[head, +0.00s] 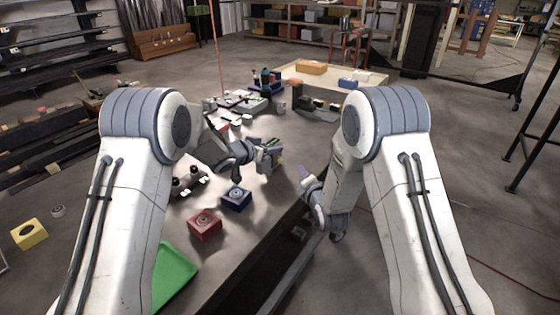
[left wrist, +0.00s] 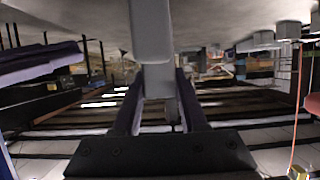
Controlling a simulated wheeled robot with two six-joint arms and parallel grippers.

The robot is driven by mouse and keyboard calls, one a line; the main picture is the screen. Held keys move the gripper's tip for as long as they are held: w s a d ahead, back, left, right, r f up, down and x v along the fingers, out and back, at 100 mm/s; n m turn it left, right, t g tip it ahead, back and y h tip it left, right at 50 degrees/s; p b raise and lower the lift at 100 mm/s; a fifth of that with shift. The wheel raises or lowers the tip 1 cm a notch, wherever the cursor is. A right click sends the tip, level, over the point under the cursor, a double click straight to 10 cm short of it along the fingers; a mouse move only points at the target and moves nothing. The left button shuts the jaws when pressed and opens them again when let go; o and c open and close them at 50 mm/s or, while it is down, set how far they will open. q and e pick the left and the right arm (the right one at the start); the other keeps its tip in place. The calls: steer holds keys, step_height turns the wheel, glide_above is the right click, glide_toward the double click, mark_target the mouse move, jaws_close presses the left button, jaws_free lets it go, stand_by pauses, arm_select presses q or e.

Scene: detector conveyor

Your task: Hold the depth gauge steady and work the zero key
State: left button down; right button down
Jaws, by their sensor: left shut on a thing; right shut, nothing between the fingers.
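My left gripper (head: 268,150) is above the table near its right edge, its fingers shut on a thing. In the left wrist view a plain grey body, which I take to be the depth gauge (left wrist: 153,50), stands between the two fingers (left wrist: 158,108). In the head view the gauge is mostly hidden by the gripper, and I cannot make out the zero key in either view. My right gripper (head: 306,176) is shut and empty, lower and to the right of the left one, apart from it. Purple finger parts of it show at the left of the left wrist view.
A blue block (head: 236,203) and a red block (head: 205,229), each with a round top, lie on the table (head: 255,228). A green tray (head: 176,272) is at the near left. Small parts crowd the far table. A yellow block (head: 29,236) lies at the far left.

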stand_by(0.4)
arm_select(q)
steer(key=shift+c, duration=1.8)
jaws_free()
